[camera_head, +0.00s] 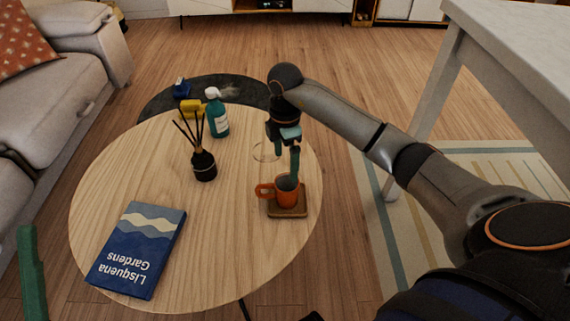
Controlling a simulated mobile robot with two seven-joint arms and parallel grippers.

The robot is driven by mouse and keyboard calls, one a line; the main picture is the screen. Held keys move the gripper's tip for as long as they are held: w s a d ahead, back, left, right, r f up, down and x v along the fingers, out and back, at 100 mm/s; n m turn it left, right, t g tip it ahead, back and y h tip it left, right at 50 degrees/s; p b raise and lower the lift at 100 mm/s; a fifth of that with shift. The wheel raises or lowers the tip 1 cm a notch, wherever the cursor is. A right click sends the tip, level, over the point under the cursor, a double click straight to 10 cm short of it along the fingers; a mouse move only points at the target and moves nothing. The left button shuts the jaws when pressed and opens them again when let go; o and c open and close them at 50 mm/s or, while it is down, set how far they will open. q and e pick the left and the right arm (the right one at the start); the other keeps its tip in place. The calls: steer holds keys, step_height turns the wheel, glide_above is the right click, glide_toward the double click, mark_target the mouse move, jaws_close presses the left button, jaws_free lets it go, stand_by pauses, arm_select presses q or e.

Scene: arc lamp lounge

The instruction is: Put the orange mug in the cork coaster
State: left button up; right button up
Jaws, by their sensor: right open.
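The orange mug (287,191) stands upright on the square brown cork coaster (288,213) near the right edge of the round wooden table. Its handle points left. My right gripper (288,161) is open, pointing down just above and behind the mug. One green finger reaches close to the mug's rim; I cannot tell whether it touches. A green finger of what looks like my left gripper (32,275) shows at the lower left edge, away from the table; its other finger is out of view.
The round table (225,250) also holds a blue book (137,248), a dark reed diffuser (203,165), a teal spray bottle (217,115), a yellow item (192,108) and a clear glass (265,152) left of my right gripper. A sofa (60,90) stands left, a white table (510,40) right.

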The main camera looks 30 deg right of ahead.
steer(key=s+a+r+n+g+y, duration=0.1)
steer(key=s+a+n+y, duration=0.45)
steer(key=a, duration=0.65)
steer(key=s+a+r+n+g+y, duration=0.1)
steer(key=s+a+n+y, duration=0.45)
steer(key=a, duration=0.65)
steer(key=s+a+r+n+y, duration=0.1)
steer(key=s+a+r+y, duration=0.15)
steer(key=r+y, duration=0.2)
steer(key=s+a+r+n+y, duration=0.1)
steer(key=s+a+r+y, duration=0.1)
steer(key=s+r+y, duration=0.3)
step_height(320, 180, up, 11)
steer(key=s+d+m+t+y, duration=0.1)
steer(key=d+m+t+y, duration=0.1)
steer(key=t+y, duration=0.25)
steer(key=w+d+r+m+t+h, duration=0.1)
steer(key=d+m+t+h, duration=0.4)
steer(key=t, duration=0.5)
steer(key=d+r+m+t+h, duration=0.4)
steer(key=d+m+t+h, duration=0.1)
steer(key=m+t, duration=0.4)
steer(key=shift+w+r+m+t, duration=0.35)
steer(key=shift+w+m+t, duration=0.05)
steer(key=shift+t, duration=0.15)
steer(key=shift+a, duration=0.1)
